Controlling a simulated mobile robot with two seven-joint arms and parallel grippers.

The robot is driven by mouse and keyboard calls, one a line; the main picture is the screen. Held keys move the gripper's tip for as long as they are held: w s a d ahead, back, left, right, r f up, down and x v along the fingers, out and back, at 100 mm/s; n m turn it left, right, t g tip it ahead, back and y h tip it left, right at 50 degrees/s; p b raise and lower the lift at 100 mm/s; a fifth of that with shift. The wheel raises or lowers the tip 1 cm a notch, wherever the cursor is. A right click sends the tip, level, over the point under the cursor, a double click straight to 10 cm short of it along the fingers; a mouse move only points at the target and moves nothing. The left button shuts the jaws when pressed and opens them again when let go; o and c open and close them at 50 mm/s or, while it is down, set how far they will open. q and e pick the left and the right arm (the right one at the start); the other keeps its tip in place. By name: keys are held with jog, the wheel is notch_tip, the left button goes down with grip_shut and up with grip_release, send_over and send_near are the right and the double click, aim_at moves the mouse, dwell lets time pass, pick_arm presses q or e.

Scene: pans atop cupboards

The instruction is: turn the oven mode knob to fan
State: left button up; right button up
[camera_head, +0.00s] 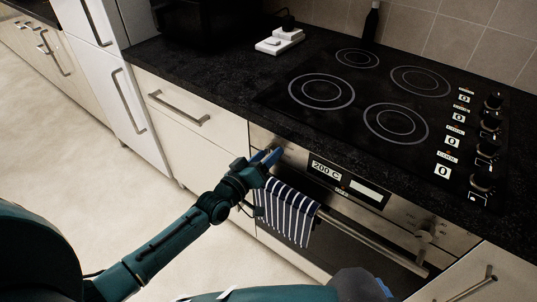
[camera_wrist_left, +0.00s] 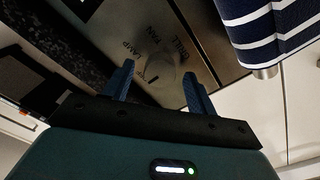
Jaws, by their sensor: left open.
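The oven mode knob (camera_wrist_left: 157,70) shows in the left wrist view as a round metal dial on the steel panel. Dark lettering around it includes GRILL, FAN and LAMP. Where the knob points is too dim to tell. My left gripper (camera_wrist_left: 158,82) is open, with one blue fingertip on each side of the knob in that picture; I cannot tell whether they touch it. In the head view my left gripper (camera_head: 268,158) is at the left end of the oven's (camera_head: 290,160) front panel and hides this knob.
A striped towel (camera_head: 285,212) hangs on the oven handle (camera_head: 375,248), close below my left gripper. A display reading 200 C (camera_head: 325,171) and another knob (camera_head: 425,235) are farther right on the panel. The black worktop (camera_head: 215,75) with the hob overhangs above.

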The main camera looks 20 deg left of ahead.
pick_arm(q)
jog(key=shift+w+d, duration=0.2)
jog(key=shift+w, duration=0.4)
jog(key=c, duration=1)
